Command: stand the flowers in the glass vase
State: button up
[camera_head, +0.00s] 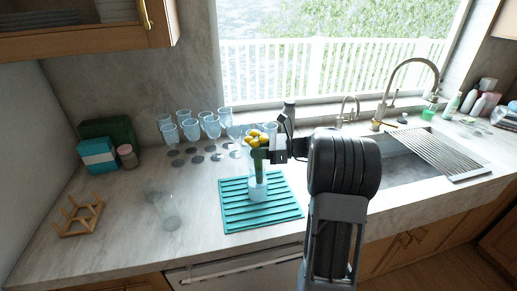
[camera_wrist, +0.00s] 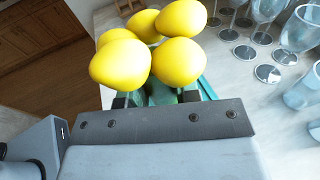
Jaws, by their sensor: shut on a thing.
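The flowers (camera_head: 259,137) have several round yellow heads on green stems. They also show large in the wrist view (camera_wrist: 150,42), just beyond my jaws. My gripper (camera_head: 270,154) is shut on the green stems below the heads; in the wrist view the jaws (camera_wrist: 152,98) hide most of the stems. The flowers are upright above the teal mat, stems downward. A pale bluish glass (camera_head: 258,190) stands on the mat and overlaps the lower stems; I cannot tell whether they are inside it. Another clear, tall glass vessel (camera_head: 168,213) stands on the counter to the left.
The teal ribbed mat (camera_head: 285,208) lies near the counter's front edge. Several stemmed glasses (camera_head: 190,129) stand behind it, left of my gripper. A wooden rack (camera_head: 79,216) is at far left. The sink (camera_head: 402,172) is at right.

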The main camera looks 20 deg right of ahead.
dwell(0.3)
jog(key=o, duration=1)
jog(key=shift+d, duration=0.15)
jog(key=b+v, duration=0.2)
jog(key=v, duration=1.1)
jog(key=shift+s+d, duration=0.2)
jog(key=shift+s, duration=0.05)
